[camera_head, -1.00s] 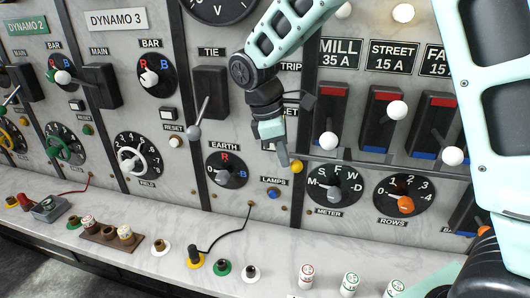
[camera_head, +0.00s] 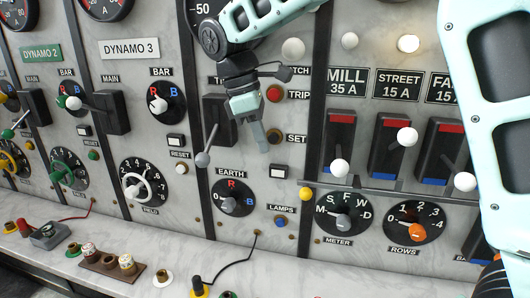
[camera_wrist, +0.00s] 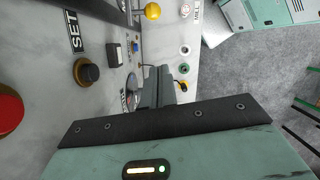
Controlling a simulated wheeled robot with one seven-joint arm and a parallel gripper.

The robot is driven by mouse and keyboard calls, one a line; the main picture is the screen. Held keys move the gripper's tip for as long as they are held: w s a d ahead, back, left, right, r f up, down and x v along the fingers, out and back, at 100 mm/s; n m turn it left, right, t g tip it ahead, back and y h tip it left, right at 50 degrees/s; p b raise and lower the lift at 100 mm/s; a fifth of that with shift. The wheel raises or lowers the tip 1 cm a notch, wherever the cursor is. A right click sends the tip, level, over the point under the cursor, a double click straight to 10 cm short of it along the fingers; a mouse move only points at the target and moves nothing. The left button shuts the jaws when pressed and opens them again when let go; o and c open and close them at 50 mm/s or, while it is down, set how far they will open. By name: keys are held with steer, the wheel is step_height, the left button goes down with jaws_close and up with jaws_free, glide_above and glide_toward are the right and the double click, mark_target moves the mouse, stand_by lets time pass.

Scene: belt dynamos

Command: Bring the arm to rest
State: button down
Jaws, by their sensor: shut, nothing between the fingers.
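My gripper (camera_head: 264,135) is in front of the marble switchboard, between the tie lever switch (camera_head: 216,122) and the red TRIP button (camera_head: 274,94). Its fingers point down and are closed with nothing between them. It covers part of the tie switch area and its label. In the wrist view my gripper's fingers (camera_wrist: 163,88) are together, pointing away over the bench ledge. The dark SET button (camera_head: 275,137) is just right of the fingertips, and it also shows in the wrist view (camera_wrist: 88,72). I cannot see the fingers touching anything.
The lever knob (camera_head: 202,159) of the tie switch hangs lower left of my gripper. The EARTH dial (camera_head: 233,199) and yellow knob (camera_head: 306,194) are below. Feeder levers such as MILL (camera_head: 341,135) stand out at the right. The ledge (camera_head: 330,275) below carries sockets and a black cable.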

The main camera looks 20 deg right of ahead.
stand_by(0.4)
steer(key=s+a+f+m+y+b, duration=0.1)
steer(key=s+a+f+m+b, duration=0.1)
steer(key=s+f, duration=0.7)
steer(key=s+a+f+m+t+y+b, duration=0.1)
steer(key=s+a+f+m+y+b, duration=0.1)
steer(key=s+f, duration=0.8)
steer(key=s+a+m+b, duration=0.1)
steer(key=s+a+b, duration=0.1)
steer(key=s, duration=0.5)
steer(key=shift+s+a+y+b, duration=0.15)
steer(key=shift+s+y+b, duration=0.15)
steer(key=shift+s+b, duration=0.1)
